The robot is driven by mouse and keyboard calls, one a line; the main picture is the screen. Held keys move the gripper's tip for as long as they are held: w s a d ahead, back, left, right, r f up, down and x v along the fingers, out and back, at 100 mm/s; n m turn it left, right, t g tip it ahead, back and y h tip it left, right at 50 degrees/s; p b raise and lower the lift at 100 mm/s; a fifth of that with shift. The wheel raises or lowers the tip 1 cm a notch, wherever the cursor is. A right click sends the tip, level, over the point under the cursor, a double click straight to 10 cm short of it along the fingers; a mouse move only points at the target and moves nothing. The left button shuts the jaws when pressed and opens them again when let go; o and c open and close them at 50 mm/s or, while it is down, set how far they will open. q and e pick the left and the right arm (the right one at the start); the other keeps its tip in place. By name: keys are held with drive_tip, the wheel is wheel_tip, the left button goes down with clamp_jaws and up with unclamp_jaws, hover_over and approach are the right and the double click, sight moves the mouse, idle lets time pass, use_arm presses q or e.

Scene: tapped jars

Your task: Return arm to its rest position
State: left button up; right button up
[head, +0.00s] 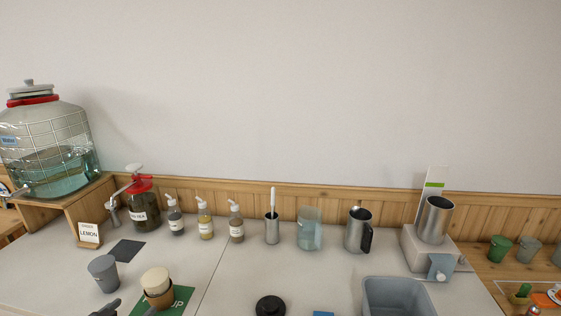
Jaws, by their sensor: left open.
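My left gripper (130,308) shows only by its dark fingertips at the bottom edge of the head view, left of centre. It is open, with nothing seen between its fingers. It is just in front of a cream cup with a brown sleeve (157,286), which stands upright on a green mat (181,299). I cannot tell whether a fingertip touches the mat. The rest of my left arm is out of the picture. My right gripper is not in view.
A grey cup (103,273) stands left of the sleeved cup. Behind are a red-topped tea jar (146,212), several pump bottles (205,222), a steel pitcher (358,231) and a large water jar (50,150). A grey-blue bin (398,297) and black lid-like disc (270,306) are in front.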

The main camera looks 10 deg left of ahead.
use_arm(q)
drive_tip(key=s+d+f+m+g, duration=0.1)
drive_tip(key=s+d+f+g, duration=0.45)
drive_tip(key=s+d, duration=0.55)
drive_tip(key=s+d+f+m+g, duration=0.1)
drive_tip(key=s+d+f+g, duration=0.45)
drive_tip(key=s+d, duration=0.5)
drive_tip(key=s+a+f+b, duration=0.1)
drive_tip(key=s+f, duration=0.1)
drive_tip(key=f, duration=1.3)
drive_tip(key=s+f+b, duration=0.1)
drive_tip(key=s+f, duration=0.1)
drive_tip(key=f, duration=1.4)
drive_tip(key=s+a+f+g, duration=0.2)
drive_tip(key=s+a+f, duration=0.1)
drive_tip(key=s+f, duration=1.1)
drive_tip(key=shift+s+b, duration=0.45)
drive_tip(key=shift+s, duration=0.2)
drive_tip(key=shift+f, duration=0.1)
